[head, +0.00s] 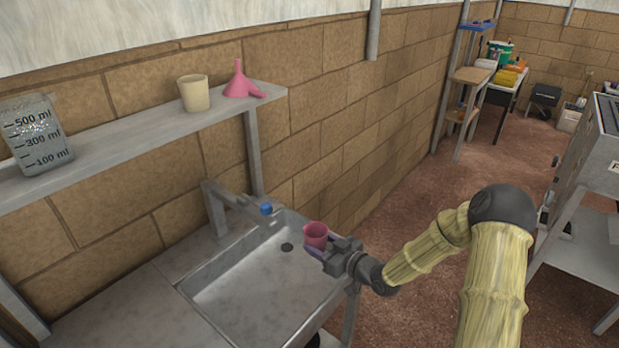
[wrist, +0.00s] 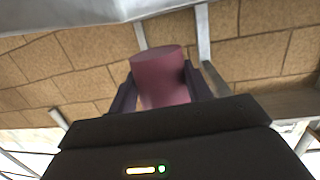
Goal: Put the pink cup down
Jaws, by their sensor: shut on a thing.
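The pink cup (head: 316,234) is held in my gripper (head: 316,250) over the right side of the metal sink. The cup looks close to upright in the head view. In the wrist view the cup (wrist: 161,78) sits between the two dark fingers of my gripper (wrist: 160,88), which press on its sides. The cup's inside and base are hard to make out. I cannot tell the exact height of the cup above the sink.
The metal sink (head: 205,263) has a tap (head: 240,203) with a blue end at its back. A shelf (head: 140,137) above carries a beaker (head: 36,135), a beige cup (head: 194,93) and a pink funnel (head: 240,83). The counter (head: 130,310) left of the sink is clear.

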